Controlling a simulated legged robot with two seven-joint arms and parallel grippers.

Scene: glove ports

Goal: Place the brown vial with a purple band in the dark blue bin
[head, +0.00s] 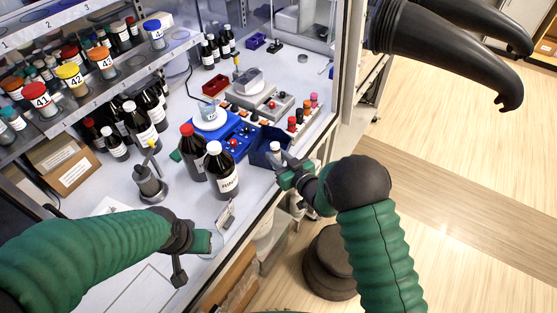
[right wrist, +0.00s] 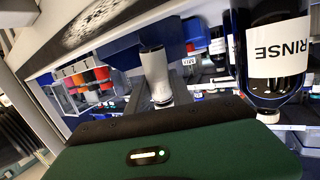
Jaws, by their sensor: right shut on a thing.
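My right gripper (head: 284,168) is shut on a small vial with a pale cap (head: 276,147), just at the near edge of the dark blue bin (head: 258,154). In the right wrist view the held vial (right wrist: 154,72) stands between the fingers as a whitish-grey cylinder. Its brown glass and purple band cannot be made out. A dark blue surface, probably the bin (right wrist: 172,35), is behind it. My left gripper (head: 190,245) is low over the front of the bench, away from the bin; its finger opening is unclear.
Two large dark bottles, one red-capped (head: 191,150) and one white-capped (head: 220,172), stand left of the bin. Shelves with jars (head: 75,80) fill the left.

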